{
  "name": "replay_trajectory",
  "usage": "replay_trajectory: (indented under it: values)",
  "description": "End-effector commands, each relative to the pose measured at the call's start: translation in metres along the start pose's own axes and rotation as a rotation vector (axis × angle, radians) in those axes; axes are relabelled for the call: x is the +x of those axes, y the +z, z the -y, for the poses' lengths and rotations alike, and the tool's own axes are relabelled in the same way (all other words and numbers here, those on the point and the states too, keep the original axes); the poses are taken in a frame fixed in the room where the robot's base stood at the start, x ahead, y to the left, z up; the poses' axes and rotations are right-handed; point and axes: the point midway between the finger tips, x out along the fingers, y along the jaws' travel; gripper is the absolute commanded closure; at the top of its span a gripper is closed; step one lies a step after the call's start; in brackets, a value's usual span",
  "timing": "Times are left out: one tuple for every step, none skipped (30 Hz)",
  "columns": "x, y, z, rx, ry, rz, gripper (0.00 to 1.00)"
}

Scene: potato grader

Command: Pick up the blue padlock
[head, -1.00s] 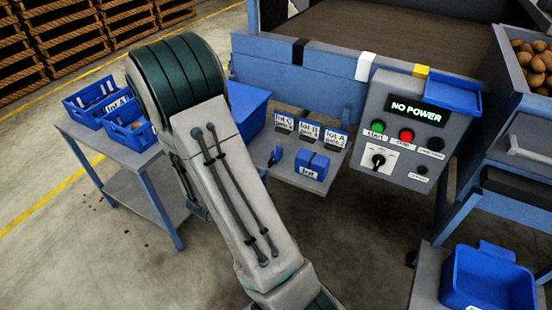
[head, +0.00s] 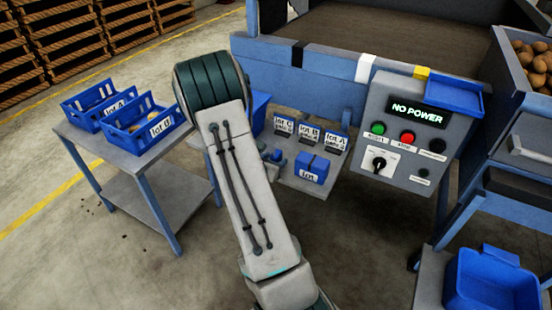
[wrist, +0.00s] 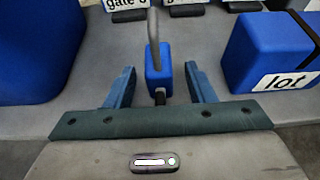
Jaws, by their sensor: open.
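The blue padlock (wrist: 158,66), with a grey shackle pointing away from me, is on the grey shelf in the wrist view. It lies between the two blue fingers of my gripper (wrist: 159,84), with a gap on each side. My gripper is open. In the head view the padlock (head: 276,156) shows small on the shelf below the machine, left of the blue lot box; my arm hides the gripper there.
The blue lot box (wrist: 268,52) stands right of the padlock and a larger blue bin (wrist: 35,50) stands left. Gate cards (head: 310,134) stand behind. The control panel (head: 408,132) reads NO POWER. A side table (head: 125,150) holds two crates.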

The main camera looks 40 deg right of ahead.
Motion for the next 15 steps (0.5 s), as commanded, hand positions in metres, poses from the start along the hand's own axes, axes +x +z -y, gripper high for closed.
replay_trajectory:
  values:
    - [0.0029, -0.0003, -0.0002, 0.0, 0.001, 0.0, 0.51]
    - [0.0033, -0.0002, -0.0003, -0.001, 0.001, 0.0, 0.51]
    - [0.0031, 0.0, -0.0003, -0.001, 0.001, 0.0, 0.51]
    - [0.0029, 0.0001, -0.0004, -0.001, 0.001, 0.0, 0.51]
    - [0.0028, 0.0001, -0.0004, -0.001, 0.001, 0.0, 0.51]
    - [0.0027, 0.0001, -0.0004, -0.001, 0.001, 0.0, 0.51]
    - [0.0027, 0.0001, -0.0003, -0.001, 0.001, 0.0, 0.54]
    - [0.0026, 0.0001, -0.0003, 0.0, 0.001, 0.0, 0.62]
    - [0.0026, 0.0001, -0.0003, 0.0, 0.001, 0.0, 0.73]
    - [0.0026, 0.0001, -0.0003, 0.0, 0.001, 0.0, 0.81]
    - [0.0026, 0.0001, -0.0003, 0.0, 0.001, 0.0, 0.9]
    - [0.0026, 0.0001, -0.0003, 0.0, 0.001, 0.0, 0.99]
    - [0.0025, 0.0002, -0.0003, 0.0, 0.001, 0.0, 0.99]
    - [0.0025, 0.0001, -0.0003, 0.0, 0.001, 0.0, 0.99]
    - [0.0025, 0.0006, -0.0003, 0.0, 0.001, 0.001, 0.99]
